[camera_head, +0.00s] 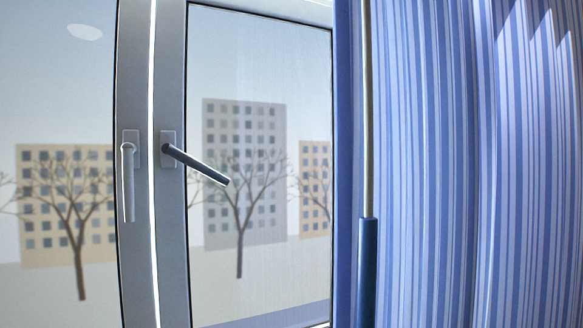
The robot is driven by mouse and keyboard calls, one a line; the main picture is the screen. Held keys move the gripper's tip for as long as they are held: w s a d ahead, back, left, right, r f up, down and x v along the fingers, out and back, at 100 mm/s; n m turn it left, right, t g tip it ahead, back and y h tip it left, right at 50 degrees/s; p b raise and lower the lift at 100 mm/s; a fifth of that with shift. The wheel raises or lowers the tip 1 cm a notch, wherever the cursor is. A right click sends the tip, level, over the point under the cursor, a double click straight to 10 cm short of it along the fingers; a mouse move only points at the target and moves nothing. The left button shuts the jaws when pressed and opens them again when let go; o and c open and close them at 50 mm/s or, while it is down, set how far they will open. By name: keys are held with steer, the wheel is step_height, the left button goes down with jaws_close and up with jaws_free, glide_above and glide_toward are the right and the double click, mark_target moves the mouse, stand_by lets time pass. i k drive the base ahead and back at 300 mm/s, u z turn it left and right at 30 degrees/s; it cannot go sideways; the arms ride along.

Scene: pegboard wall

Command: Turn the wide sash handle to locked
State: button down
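Two window sashes stand side by side, and each has a lever handle on its frame. The left sash's pale grey handle (128,182) points straight down from its plate. The right sash's dark grey handle (197,165) points right and slopes somewhat downward from its plate. The left sash runs out of the picture at the left, so I cannot tell from this view which sash is the wide one. A thin bright gap runs between the two sash frames. My gripper is not in view.
A blue striped curtain (450,170) covers the right side. A thin upright rod (367,120) with a dark blue grip (368,270) hangs in front of its left edge. The space in front of both handles looks clear. Buildings and bare trees show through the glass.

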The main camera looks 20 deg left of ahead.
mark_target(166, 148)
steer(key=z, duration=0.15)
steer(key=k, duration=1.75)
steer(key=u, duration=0.95)
steer(key=i, duration=1)
steer(key=z, duration=0.05)
